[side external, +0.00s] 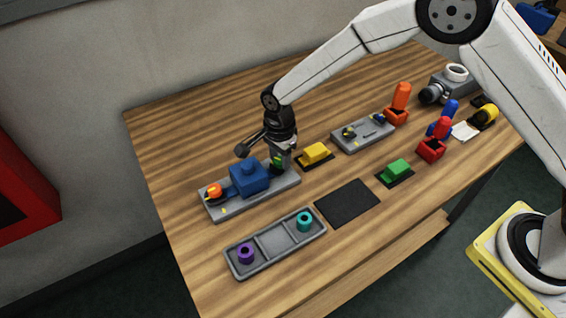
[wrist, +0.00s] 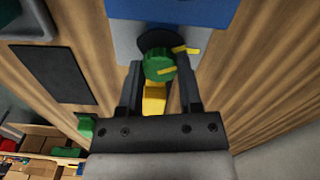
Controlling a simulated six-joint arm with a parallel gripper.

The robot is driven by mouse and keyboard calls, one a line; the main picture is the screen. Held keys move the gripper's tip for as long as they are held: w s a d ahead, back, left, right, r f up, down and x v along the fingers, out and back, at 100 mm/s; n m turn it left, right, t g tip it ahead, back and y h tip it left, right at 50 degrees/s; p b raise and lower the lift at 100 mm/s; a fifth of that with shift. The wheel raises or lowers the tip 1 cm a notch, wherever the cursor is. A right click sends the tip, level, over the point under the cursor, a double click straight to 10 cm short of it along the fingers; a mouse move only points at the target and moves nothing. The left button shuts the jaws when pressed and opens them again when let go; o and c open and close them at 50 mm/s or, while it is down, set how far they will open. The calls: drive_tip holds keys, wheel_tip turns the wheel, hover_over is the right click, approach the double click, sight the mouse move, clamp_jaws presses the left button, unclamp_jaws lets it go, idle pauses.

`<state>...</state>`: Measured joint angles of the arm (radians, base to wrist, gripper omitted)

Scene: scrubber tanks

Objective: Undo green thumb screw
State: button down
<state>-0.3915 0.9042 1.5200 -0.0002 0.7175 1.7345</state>
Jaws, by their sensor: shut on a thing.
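The green thumb screw (wrist: 159,66) sits on the grey plate (side external: 225,208), beside the blue block (side external: 248,178). It has a yellow mark on its face, and another yellow mark lies next to it on the plate side. My gripper (wrist: 160,75) is shut on the green thumb screw, with one dark finger on each side of it. In the side external view my gripper (side external: 279,158) points down at the right end of the plate and partly hides the screw. An orange knob (side external: 214,191) sits at the plate's left end.
A yellow block (side external: 316,153) stands close to the right of my gripper. A grey tray (side external: 272,243) holds a purple ring (side external: 245,253) and a teal ring (side external: 304,221). A black mat (side external: 347,202), a green block (side external: 397,170) and a second grey plate (side external: 363,132) lie further right.

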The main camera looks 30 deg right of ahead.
drive_tip(key=n, duration=1.1)
drive_tip(key=shift+f, duration=0.1)
drive_tip(key=n, duration=0.3)
drive_tip(key=shift+n, duration=0.3)
drive_tip(key=n, duration=0.3)
drive_tip(key=shift+s+n, duration=0.1)
drive_tip(key=shift+n, duration=0.2)
drive_tip(key=n, duration=0.3)
drive_tip(key=shift+f+n, duration=0.1)
drive_tip(key=shift+n, duration=0.3)
drive_tip(key=n, duration=1.1)
drive_tip(key=shift+d+n, duration=0.1)
drive_tip(key=shift+n, duration=0.3)
drive_tip(key=n, duration=1.4)
drive_tip(key=shift+n, duration=0.3)
